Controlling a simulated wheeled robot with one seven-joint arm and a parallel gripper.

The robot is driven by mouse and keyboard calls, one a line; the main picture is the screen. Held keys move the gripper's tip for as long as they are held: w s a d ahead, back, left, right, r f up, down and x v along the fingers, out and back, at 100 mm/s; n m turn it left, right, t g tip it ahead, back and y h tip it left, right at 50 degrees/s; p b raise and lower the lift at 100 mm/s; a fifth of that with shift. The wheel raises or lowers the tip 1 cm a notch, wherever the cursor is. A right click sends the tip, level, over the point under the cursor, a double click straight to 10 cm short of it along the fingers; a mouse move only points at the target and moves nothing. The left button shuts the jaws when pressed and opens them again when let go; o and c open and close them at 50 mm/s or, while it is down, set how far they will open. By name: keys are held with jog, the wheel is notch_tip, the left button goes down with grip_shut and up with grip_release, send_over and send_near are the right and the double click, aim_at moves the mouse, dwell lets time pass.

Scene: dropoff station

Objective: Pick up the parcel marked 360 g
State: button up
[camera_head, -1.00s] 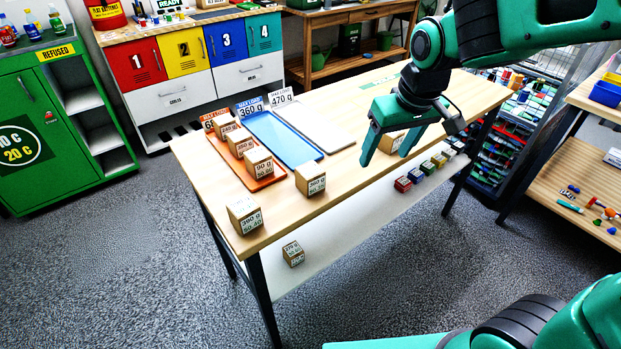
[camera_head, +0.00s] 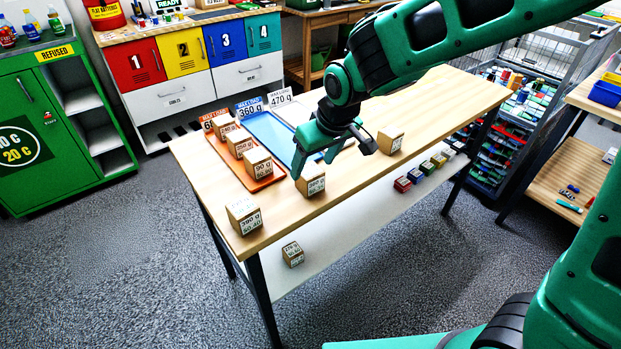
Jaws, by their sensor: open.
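Several small cardboard parcels with printed labels stand on the wooden table. A further parcel (camera_head: 390,141) stands alone to the right.
Several parcels stand on the orange tray (camera_head: 266,184). The blue tray (camera_head: 275,138) is beside it, with a sign (camera_head: 250,108) reading max load 360 g. A parcel (camera_head: 292,254) and small coloured boxes (camera_head: 403,184) are on the lower shelf. The table's right end is clear.

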aim_at(310, 169)
jog(key=shift+x, duration=2.15)
jog(key=c, duration=1.3)
jog(key=shift+c, duration=0.6)
jog(key=shift+r, duration=0.15)
